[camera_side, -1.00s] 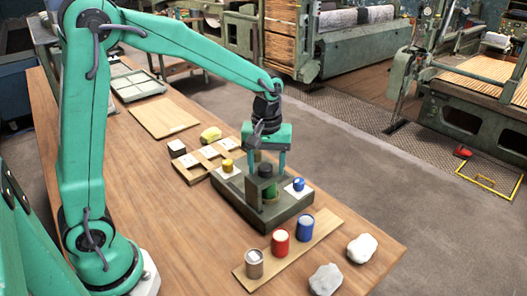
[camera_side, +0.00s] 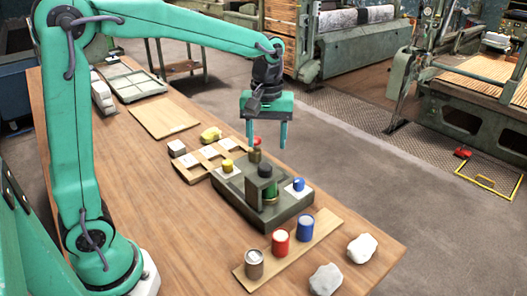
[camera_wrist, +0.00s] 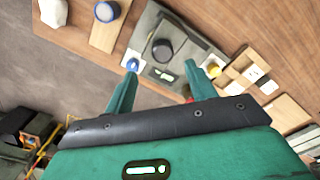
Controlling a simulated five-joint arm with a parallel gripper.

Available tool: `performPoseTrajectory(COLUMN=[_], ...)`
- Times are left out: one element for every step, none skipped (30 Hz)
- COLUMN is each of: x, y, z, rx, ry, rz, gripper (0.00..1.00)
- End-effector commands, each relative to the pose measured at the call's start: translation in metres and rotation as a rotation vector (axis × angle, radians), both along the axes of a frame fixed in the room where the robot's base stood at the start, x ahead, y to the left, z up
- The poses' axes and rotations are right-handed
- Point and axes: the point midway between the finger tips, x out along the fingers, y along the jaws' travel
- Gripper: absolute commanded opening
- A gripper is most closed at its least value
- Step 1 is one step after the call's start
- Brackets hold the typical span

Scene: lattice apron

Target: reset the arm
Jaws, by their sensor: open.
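My gripper (camera_side: 267,143) is open and empty. In the side view it hangs in the air above the back edge of a dark grey block-like apron (camera_side: 246,203) on the table. A dark post with a black top (camera_side: 264,170) and a green cylinder (camera_side: 271,188) stand on the apron. A yellow piece (camera_side: 227,165) and a blue piece (camera_side: 299,185) sit at its ends. A red-topped piece (camera_side: 256,142) shows between the fingers. In the wrist view the two fingers (camera_wrist: 166,85) are spread apart, with the apron (camera_wrist: 198,42) beyond them.
A wooden strip (camera_side: 264,268) at the front holds silver, red and blue cans. Two pale lumps (camera_side: 326,280) lie near the table corner. A wooden tray (camera_side: 193,167), a yellow lump (camera_side: 211,133) and a flat board (camera_side: 164,118) lie at the back left.

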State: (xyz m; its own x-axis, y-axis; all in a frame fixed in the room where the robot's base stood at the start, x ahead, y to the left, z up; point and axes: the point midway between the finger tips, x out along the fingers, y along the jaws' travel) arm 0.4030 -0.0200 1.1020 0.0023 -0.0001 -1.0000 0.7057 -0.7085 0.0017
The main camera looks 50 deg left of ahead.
Motion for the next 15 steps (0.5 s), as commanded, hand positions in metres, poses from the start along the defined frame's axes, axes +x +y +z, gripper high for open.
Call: performPoseTrajectory(x=[0.0, 0.0, 0.0, 0.0, 0.0, 0.0, 0.0, 0.0, -0.001, -0.002, -0.003, -0.004, -0.006, -0.008, -0.011], y=[0.0, 0.0, 0.0, 0.0, 0.0, 0.0, 0.0, 0.0, 0.0, 0.0, 0.001, 0.001, 0.001, 0.001, 0.002], z=[0.0, 0.0, 0.0, 0.0, 0.0, 0.0, 0.0, 0.0, 0.001, 0.001, 0.002, 0.003, 0.005, 0.006, 0.008], rx=[0.0, 0.0, 0.0, 0.0, 0.0, 0.0, 0.0, 0.0, 0.0, 0.0, 0.0, -0.001, -0.001, -0.001, -0.001], ry=[0.0, 0.0, 0.0, 0.0, 0.0, 0.0, 0.0, -0.001, -0.003, -0.004, -0.007, -0.012, -0.016, -0.022, -0.029], rz=[0.0, 0.0, 0.0, 0.0, 0.0, 0.0, 0.0, -0.001, -0.003, -0.006, -0.01, -0.017, -0.024, -0.032, -0.044], gripper=[0.56, 0.56, 0.56, 0.56, 0.56, 0.56, 0.56, 0.56, 0.56, 0.56, 0.56, 0.56, 0.56, 0.56, 0.56])
